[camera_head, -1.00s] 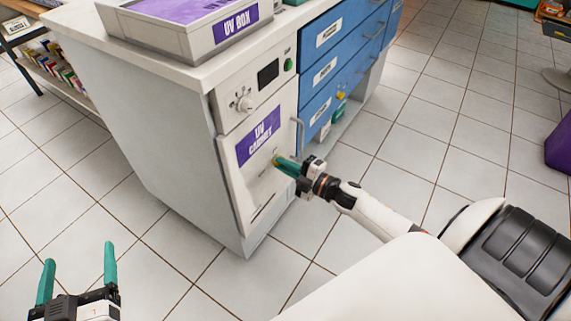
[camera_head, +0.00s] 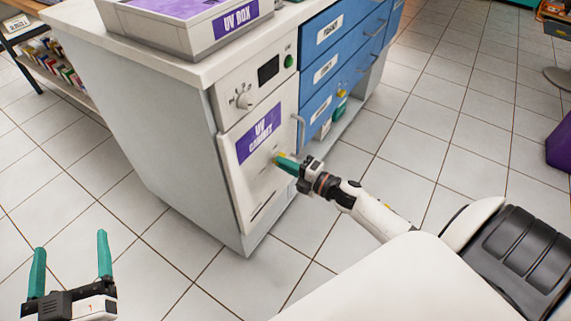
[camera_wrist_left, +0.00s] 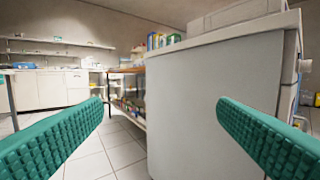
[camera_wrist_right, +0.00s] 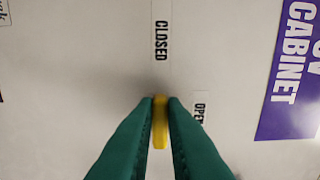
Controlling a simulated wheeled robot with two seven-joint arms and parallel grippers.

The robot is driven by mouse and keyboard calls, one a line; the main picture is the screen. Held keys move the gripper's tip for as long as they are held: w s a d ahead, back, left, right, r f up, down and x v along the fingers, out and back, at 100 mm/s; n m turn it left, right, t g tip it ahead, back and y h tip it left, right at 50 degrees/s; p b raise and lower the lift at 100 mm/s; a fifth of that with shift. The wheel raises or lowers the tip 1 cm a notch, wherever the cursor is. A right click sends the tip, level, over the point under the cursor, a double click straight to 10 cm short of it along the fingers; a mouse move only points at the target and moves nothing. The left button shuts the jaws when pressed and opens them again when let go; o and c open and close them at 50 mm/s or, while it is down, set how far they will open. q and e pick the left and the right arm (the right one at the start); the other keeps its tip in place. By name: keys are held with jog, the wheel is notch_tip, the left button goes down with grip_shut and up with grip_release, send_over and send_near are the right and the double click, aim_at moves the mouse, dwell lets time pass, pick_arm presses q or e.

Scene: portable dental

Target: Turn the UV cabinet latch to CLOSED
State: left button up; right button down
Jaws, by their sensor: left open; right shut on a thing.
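The UV cabinet (camera_head: 258,185) is a white door with a purple label below a knob panel. In the right wrist view the yellow latch (camera_wrist_right: 160,122) sits between the green fingertips of my right gripper (camera_wrist_right: 160,105), which is shut on it. The latch lies in line with the CLOSED label (camera_wrist_right: 161,40); the OPEN label (camera_wrist_right: 199,106) is to its right, partly hidden by a finger. In the head view my right gripper (camera_head: 279,160) touches the door front. My left gripper (camera_head: 70,265) is open and empty, left of the cabinet over the floor.
The UV box (camera_head: 190,25) stands on the counter above. Blue drawers (camera_head: 335,55) with handles are right of the cabinet, and a door handle (camera_head: 300,132) sticks out near my right gripper. Open tiled floor (camera_head: 440,110) lies to the right. A shelf (camera_head: 58,70) stands at the left.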

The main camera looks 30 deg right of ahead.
pick_arm(q)
jog(key=shift+f, duration=0.1)
pick_arm(e)
jog(key=c, duration=1.5)
grip_release()
pick_arm(q)
notch_tip(320, 180, down, 8)
jog(key=s+a+g+y+p, duration=0.1)
jog(key=s+a+g+p, duration=0.1)
jog(key=g, duration=0.4)
jog(key=shift+s+y, duration=0.25)
jog(key=shift+y, duration=0.15)
pick_arm(e)
jog(key=v, duration=1.2)
jog(key=shift+f, duration=0.1)
